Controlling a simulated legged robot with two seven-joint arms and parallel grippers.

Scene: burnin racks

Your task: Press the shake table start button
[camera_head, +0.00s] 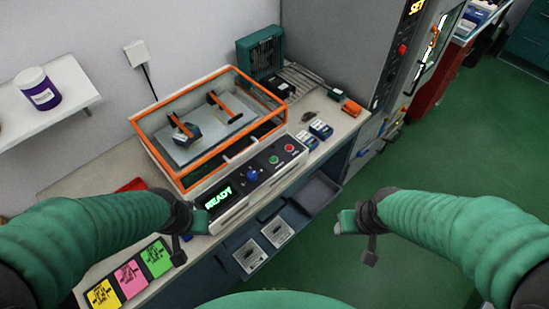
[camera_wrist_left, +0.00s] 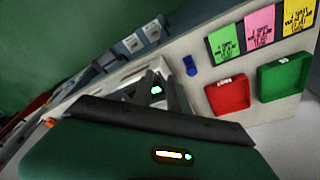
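The shake table (camera_head: 215,125) is an orange-framed clear box on the bench, with clamped parts inside. Its front panel (camera_head: 235,192) has a lit green "READY" display (camera_head: 218,198), a blue knob (camera_head: 253,175), a green button (camera_head: 274,159) and a red button (camera_head: 289,148). My left gripper (camera_head: 199,222) is beside the display end of the panel, left of and apart from both buttons. Its dark fingers (camera_wrist_left: 160,92) show in the left wrist view, but their gap is unclear. My right gripper (camera_head: 346,222) hangs over the floor, right of the bench; its fingers are too small to judge.
Yellow, pink and green notes (camera_head: 131,277) lie at the bench's near left. Red (camera_wrist_left: 229,96) and green (camera_wrist_left: 285,80) trays show in the left wrist view. Small blue boxes (camera_head: 314,134) sit right of the panel. A tall grey cabinet (camera_head: 345,50) stands at the back right.

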